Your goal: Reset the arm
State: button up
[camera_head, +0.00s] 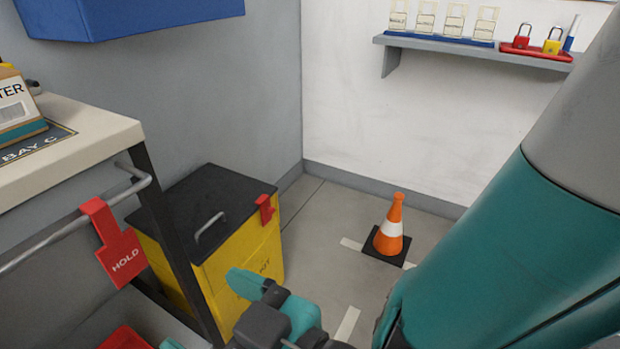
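My arm fills the right side of the head view, a large teal link with a grey upper part. My gripper (258,300) shows at the bottom centre as grey and teal parts, cut off by the lower edge. One teal rounded finger-like part points left, in front of the yellow bin. A second finger is not clearly visible, so its opening cannot be told. I see nothing clearly held in it.
A cart (85,130) with a rail and red HOLD tag (120,248) stands left. A yellow bin (258,265) with black lid stands behind my gripper. An orange cone (391,222) stands on open floor. A shelf (465,49) with padlocks and a blue box (130,15) hang above.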

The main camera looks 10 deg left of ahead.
jog(key=w+d+r+m+g+h, duration=0.25)
jog(key=w+d+h, duration=0.35)
jog(key=w+d, duration=0.3)
jog(key=s+d+r+m+g+h, duration=0.1)
jog(key=s+d+m+h, duration=0.15)
jog(key=d, duration=0.65)
jog(key=s+d+r+m+g+h, duration=0.1)
jog(key=s+d+m+g+h, duration=0.15)
jog(key=d, duration=0.65)
notch_tip(320, 180, up, 20)
jog(key=h+p, duration=0.1)
jog(key=p, duration=1.9)
jog(key=shift+d, duration=0.35)
jog(key=shift+r+n, duration=0.1)
jog(key=shift+n, duration=0.15)
